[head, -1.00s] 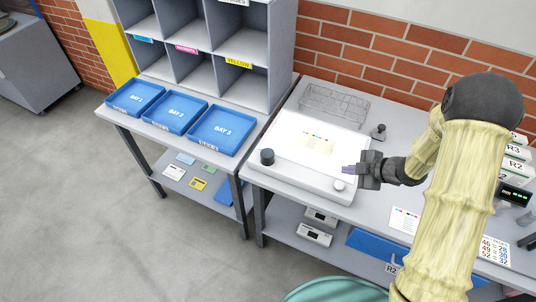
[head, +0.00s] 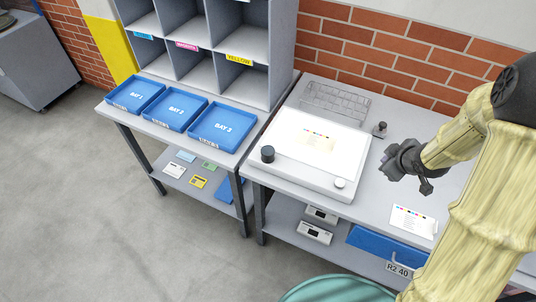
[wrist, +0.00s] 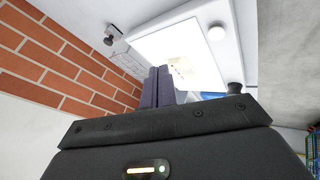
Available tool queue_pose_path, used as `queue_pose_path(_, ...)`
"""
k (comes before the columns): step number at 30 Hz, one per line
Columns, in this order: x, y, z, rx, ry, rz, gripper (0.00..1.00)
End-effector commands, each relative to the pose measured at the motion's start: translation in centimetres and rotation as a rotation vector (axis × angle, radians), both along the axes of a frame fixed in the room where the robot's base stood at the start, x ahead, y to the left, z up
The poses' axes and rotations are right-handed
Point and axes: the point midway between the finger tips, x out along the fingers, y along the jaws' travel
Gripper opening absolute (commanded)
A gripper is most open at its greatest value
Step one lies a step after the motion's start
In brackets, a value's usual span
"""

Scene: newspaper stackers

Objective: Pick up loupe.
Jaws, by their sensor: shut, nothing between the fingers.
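A short black cylinder (head: 267,154), which looks like the loupe, stands upright on the front left corner of the white light box (head: 290,172). In the wrist view the black cylinder (wrist: 236,88) is at the right, past the fingers. A small dark knobbed piece (head: 380,129) stands on the table right of the box; I cannot rule it out as the loupe. It also shows in the wrist view (wrist: 109,38). My gripper (head: 386,166) is shut and empty, above the table right of the box, apart from both. Its fingers (wrist: 158,88) are together.
A printed sheet (head: 315,136) lies on the light box, which has a white knob (head: 340,183). A wire basket (head: 335,102) stands behind by the brick wall. Blue trays (head: 222,128) fill the left table beneath a grey shelf. A colour card (head: 413,221) lies near the front edge.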

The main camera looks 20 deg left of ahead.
Motion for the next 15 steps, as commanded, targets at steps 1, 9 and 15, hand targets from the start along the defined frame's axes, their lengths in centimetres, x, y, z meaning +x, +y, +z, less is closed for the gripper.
queue_pose_path(1, -1.1, -1.3, 1.2, 0.004, 0.022, -0.116, 0.00)
queue_pose_path(9, -10.9, -5.7, 4.8, 0.115, 0.246, -0.757, 0.00)
queue_pose_path(15, -17.8, -5.3, 5.8, 0.227, 0.419, -1.063, 0.00)
